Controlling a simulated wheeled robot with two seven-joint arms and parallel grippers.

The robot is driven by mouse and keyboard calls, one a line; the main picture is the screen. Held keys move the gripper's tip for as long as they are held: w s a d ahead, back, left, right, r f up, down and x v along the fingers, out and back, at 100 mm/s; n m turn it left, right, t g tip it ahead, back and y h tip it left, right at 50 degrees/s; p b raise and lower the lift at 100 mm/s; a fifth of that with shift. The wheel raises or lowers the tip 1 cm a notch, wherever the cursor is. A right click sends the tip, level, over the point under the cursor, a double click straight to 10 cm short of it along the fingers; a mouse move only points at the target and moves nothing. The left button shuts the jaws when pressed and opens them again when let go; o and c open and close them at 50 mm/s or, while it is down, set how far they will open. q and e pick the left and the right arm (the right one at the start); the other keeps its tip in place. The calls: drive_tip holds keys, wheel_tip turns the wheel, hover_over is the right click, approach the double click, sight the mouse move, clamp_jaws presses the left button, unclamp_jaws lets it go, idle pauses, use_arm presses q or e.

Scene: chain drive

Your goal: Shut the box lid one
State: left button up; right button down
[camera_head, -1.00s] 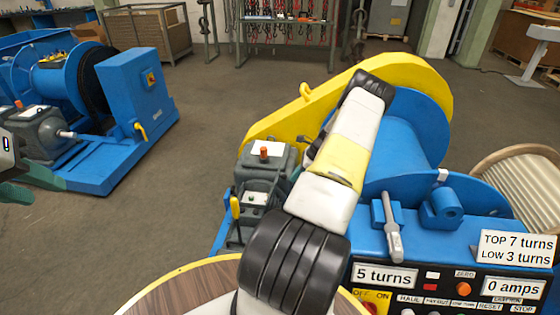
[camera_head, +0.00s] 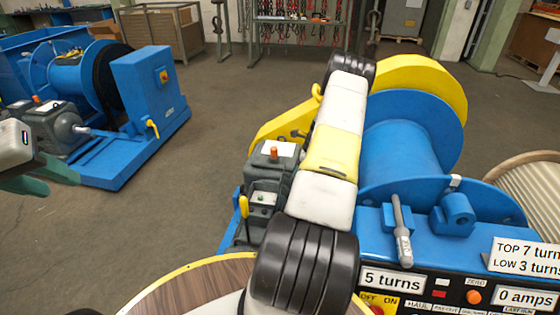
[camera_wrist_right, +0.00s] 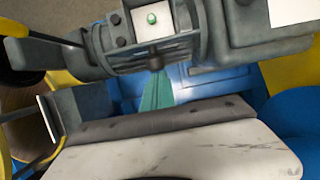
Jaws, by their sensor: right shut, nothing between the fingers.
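I cannot make out which part is the box lid. A grey box-shaped unit (camera_head: 272,163) with a white plate and orange knob stands left of my right arm in the head view. A lower grey housing with a green button (camera_head: 262,198) is in front of it. In the right wrist view, a grey housing (camera_wrist_right: 190,50) with a green button lies just ahead of my right gripper (camera_wrist_right: 157,90). Its teal fingers are shut and empty; contact with the housing is unclear. My right arm hides this gripper in the head view. My left gripper (camera_head: 50,178) is at the left edge, away from the machine, its jaw gap unclear.
A yellow guard (camera_head: 415,78) and blue drum (camera_head: 400,140) stand behind my right arm. A control panel (camera_head: 440,292) with an upright grey lever (camera_head: 402,235) is at right. A round wooden top (camera_head: 180,290) is in front. Another blue machine (camera_head: 150,90) stands left, with open floor between.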

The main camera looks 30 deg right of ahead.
drive_tip(key=w+a+r+g+h, duration=0.2)
drive_tip(key=w+a+g+h, duration=0.35)
drive_tip(key=w+a, duration=0.2)
drive_tip(key=shift+t, duration=0.55)
drive_tip(key=shift+w+a+f, duration=1.1)
drive_tip(key=shift+a+f, duration=0.35)
drive_tip(key=shift+a, duration=0.1)
drive_tip(key=shift+w+a+f, duration=1.1)
drive_tip(key=shift+a+f, duration=0.4)
drive_tip(key=shift+a, duration=0.05)
drive_tip(key=shift+w+a+f, duration=1.1)
drive_tip(key=shift+a+f, duration=0.35)
drive_tip(key=shift+a, duration=0.1)
